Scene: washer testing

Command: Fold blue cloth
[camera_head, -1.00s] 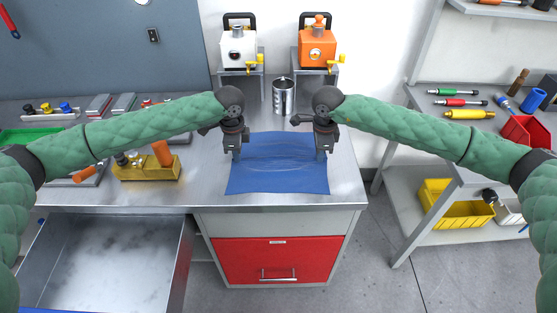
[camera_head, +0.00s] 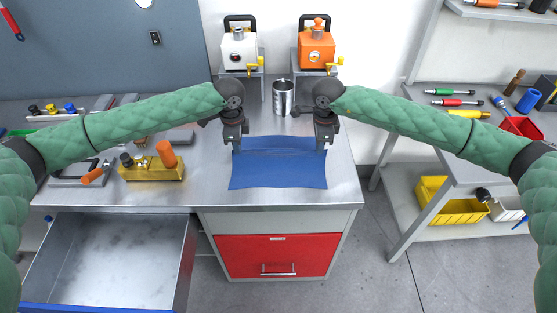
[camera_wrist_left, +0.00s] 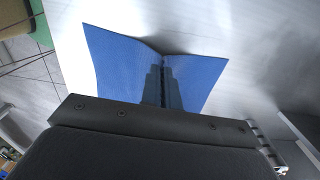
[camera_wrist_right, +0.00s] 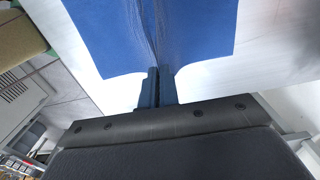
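The blue cloth (camera_head: 278,172) lies on the front of the metal worktop, with a raised crease across it between my grippers. My left gripper (camera_head: 235,145) is shut on the cloth at its left side, and the left wrist view shows its fingers (camera_wrist_left: 163,80) together with cloth bunched between them. My right gripper (camera_head: 321,147) is shut on the cloth at its right side. The right wrist view shows its closed fingers (camera_wrist_right: 157,85) with folds running from them. The front part of the cloth spreads smooth. The cloth just behind the fingers is partly hidden.
A metal canister (camera_head: 283,97) stands behind the cloth. White (camera_head: 238,50) and orange (camera_head: 317,50) machines stand farther back. A yellow block with an orange handle (camera_head: 152,168) sits to the left. An open drawer (camera_head: 110,255) lies below left. The worktop right of the cloth is clear.

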